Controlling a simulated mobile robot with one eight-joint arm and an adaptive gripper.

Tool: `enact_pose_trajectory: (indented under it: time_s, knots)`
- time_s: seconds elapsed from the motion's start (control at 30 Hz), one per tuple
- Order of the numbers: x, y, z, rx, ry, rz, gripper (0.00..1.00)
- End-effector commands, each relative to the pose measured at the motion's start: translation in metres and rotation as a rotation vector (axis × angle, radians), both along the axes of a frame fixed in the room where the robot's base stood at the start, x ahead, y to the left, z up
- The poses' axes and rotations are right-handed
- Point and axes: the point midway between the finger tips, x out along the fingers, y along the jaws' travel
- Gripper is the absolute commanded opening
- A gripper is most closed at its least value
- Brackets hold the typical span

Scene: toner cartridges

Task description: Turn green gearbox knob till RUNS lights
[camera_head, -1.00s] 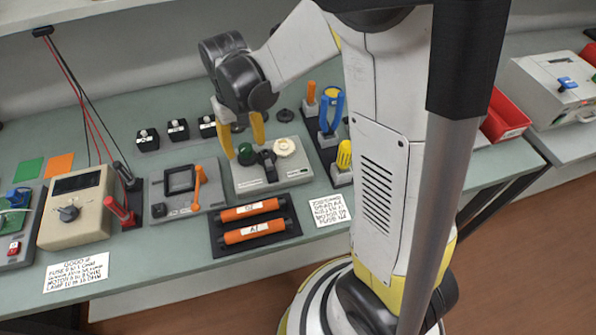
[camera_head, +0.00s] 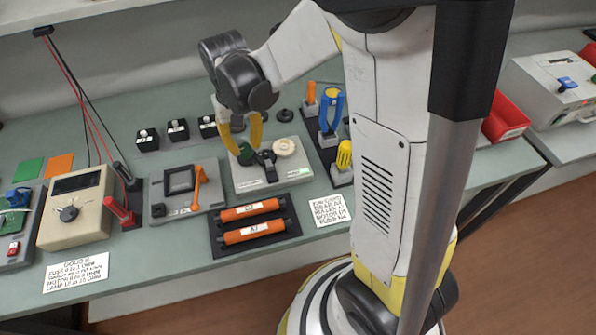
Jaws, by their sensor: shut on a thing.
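The gearbox (camera_head: 240,174) is a pale grey box in the middle of the bench. Its green knob (camera_head: 246,157) sits at the upper left of its top. A black part (camera_head: 266,160) and a cream wheel (camera_head: 285,147) are to the right of the knob. My gripper (camera_head: 247,148) comes down from above, with its yellow fingers closed around the green knob. The fingers partly hide the knob. A small plate (camera_head: 299,173) at the gearbox's front right looks green. Its lettering is too small to read.
A grey unit with an orange lever (camera_head: 201,176) is close on the left. Two orange cylinders (camera_head: 252,210) lie in a black holder in front. A dark rack with tools (camera_head: 331,125) stands to the right. A beige meter (camera_head: 85,215) is farther left.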

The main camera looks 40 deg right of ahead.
Motion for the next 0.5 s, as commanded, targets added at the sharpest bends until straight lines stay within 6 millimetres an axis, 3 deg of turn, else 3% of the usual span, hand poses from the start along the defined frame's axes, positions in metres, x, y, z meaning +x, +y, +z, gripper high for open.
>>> enact_pose_trajectory:
  time_s: [0.1, 0.33, 0.5]
  knots:
    - [-0.0004, 0.0000, -0.0005, 0.000, 0.001, -0.156, 0.08]
    - [-0.0005, 0.0000, -0.0006, 0.000, 0.001, -0.329, 0.08]
    - [-0.0006, 0.0000, -0.0007, 0.001, 0.001, -0.625, 0.08]
